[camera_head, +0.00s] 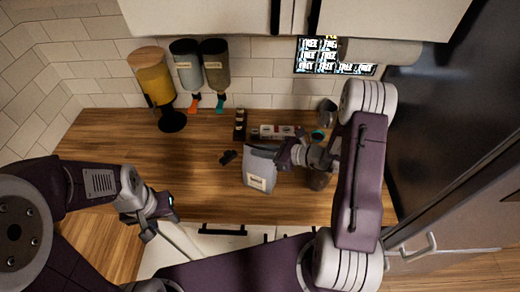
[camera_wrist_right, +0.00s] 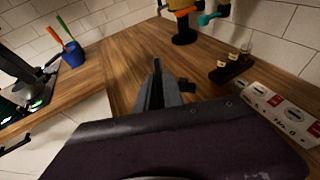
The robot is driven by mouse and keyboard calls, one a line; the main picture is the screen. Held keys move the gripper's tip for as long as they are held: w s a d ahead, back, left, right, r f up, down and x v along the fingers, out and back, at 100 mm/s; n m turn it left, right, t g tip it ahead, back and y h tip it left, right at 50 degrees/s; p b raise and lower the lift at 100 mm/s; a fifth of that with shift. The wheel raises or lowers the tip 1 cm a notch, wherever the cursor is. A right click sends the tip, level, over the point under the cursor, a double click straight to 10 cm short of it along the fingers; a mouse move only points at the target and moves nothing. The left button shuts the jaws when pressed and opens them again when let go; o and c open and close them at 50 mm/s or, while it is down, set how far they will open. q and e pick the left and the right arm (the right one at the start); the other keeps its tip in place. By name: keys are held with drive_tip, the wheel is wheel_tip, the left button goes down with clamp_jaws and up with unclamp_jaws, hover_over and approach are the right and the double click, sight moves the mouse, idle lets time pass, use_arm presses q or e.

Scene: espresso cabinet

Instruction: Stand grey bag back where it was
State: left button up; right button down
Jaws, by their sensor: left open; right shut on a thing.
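The grey bag (camera_head: 259,176), with a pale label on its front, is at the middle of the wooden counter (camera_head: 120,150). My right gripper (camera_head: 281,158) is shut on the bag at its upper right side. Whether the bag's base touches the counter cannot be told. My left gripper (camera_head: 160,222) is open and empty, in front of the counter's front edge at the lower left, well apart from the bag.
A small black object (camera_head: 227,157) lies just left of the bag. Behind it stand a dark rack (camera_head: 240,125) and a white box (camera_head: 277,131). A yellow dispenser (camera_head: 153,78) and two wall dispensers (camera_head: 187,66) are at the back left.

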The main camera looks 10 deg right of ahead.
drive_tip(key=shift+a+f, duration=0.15)
drive_tip(key=shift+a, duration=0.1)
drive_tip(key=c, duration=1.5)
unclamp_jaws()
drive_tip(key=shift+s, duration=0.1)
drive_tip(key=shift+o, duration=0.2)
drive_tip(key=shift+d, duration=0.1)
